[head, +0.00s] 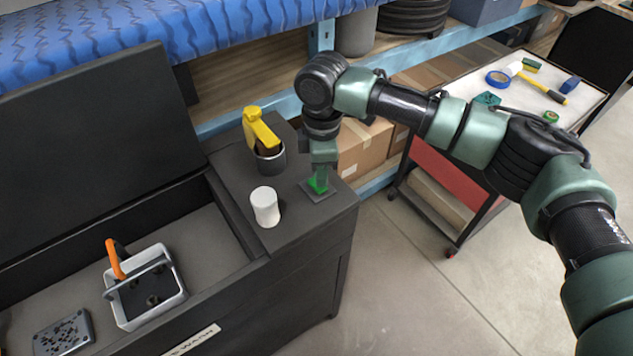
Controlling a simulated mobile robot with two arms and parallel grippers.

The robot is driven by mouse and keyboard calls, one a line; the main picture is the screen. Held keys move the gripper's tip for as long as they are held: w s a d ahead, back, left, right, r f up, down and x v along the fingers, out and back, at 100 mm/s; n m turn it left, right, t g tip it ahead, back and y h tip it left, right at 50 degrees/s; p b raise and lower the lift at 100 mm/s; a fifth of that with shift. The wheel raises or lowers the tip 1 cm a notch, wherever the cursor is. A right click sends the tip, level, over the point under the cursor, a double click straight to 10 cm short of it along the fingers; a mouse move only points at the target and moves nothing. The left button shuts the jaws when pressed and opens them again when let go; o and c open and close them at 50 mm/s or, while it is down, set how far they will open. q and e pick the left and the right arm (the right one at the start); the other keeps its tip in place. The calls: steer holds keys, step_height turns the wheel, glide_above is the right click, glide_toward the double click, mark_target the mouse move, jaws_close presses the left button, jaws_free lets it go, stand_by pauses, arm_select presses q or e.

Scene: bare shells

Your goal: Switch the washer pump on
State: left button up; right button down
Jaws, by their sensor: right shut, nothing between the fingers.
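The parts washer (255,259) is a dark chest with its lid (95,140) raised and a "WASH" label on its front. On its right-hand top stands a small dark plate (327,197) with a bright green switch (317,186) on it. My right gripper (321,180) points down at the switch, shut and empty. Its tips are at the green part and hide some of it; I cannot tell whether they touch or press it. My left gripper is not in view.
A white cylinder (265,207) and a dark cup (270,160) with a yellow-handled thing (260,129) stand beside the switch. A grey basket (146,287) sits in the basin. A tool cart (470,120) stands right; the floor between is clear.

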steer(key=shift+f, duration=0.95)
stand_by(0.3)
steer(key=shift+s+r, duration=0.1)
step_height(320, 180, up, 7)
steer(key=p, duration=0.7)
stand_by(0.6)
